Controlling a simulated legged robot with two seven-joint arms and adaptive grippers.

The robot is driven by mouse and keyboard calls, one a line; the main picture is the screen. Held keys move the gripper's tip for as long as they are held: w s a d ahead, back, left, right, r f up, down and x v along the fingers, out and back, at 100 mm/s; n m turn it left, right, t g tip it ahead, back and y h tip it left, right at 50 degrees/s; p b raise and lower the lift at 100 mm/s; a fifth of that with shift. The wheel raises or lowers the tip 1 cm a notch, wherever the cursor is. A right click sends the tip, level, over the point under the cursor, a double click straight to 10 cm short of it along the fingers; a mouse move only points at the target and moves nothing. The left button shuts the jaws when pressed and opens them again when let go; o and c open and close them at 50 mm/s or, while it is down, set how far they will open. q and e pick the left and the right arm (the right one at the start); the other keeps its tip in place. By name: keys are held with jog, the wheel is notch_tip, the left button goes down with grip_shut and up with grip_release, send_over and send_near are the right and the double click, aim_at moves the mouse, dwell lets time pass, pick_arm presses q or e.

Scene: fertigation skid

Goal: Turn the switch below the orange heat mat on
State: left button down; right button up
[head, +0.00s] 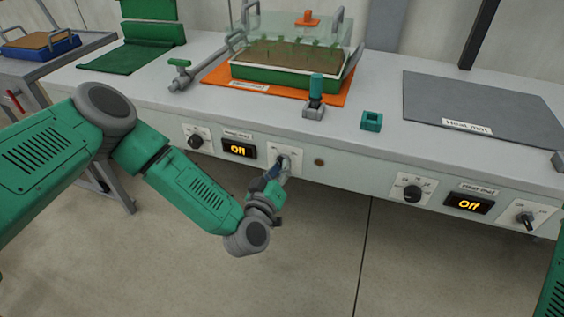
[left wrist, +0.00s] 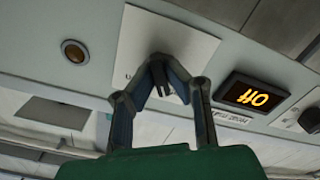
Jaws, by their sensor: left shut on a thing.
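The orange heat mat (head: 327,96) lies on the bench under a green seed tray with a clear lid. On the bench front below it is a white switch plate (head: 294,153). My left gripper (head: 281,164) is at this plate, with its fingers closed on the dark switch knob (left wrist: 166,90), which they partly hide. The knob's exact angle cannot be told. The display (head: 239,150) left of the plate reads "Off" and shows upside down in the left wrist view (left wrist: 252,94). My right gripper is not in view.
Another dial (head: 195,137) sits left of the display. A round brown button (head: 319,162) is just right of the switch plate. Further right are a dial (head: 411,193), a second "Off" display (head: 469,203) and another switch (head: 525,219), below a grey mat (head: 480,103).

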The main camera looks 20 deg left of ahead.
pick_arm(q)
jog(key=m+p, duration=0.3)
jog(key=shift+r+m, duration=0.25)
jog(key=shift+m, duration=0.15)
jog(key=shift+f+m+p, duration=0.2)
jog(key=shift+m+p, duration=1.75)
jog(key=shift+m, duration=3.85)
jog(key=c, duration=1.6)
grip_release()
jog(key=shift+d, duration=0.1)
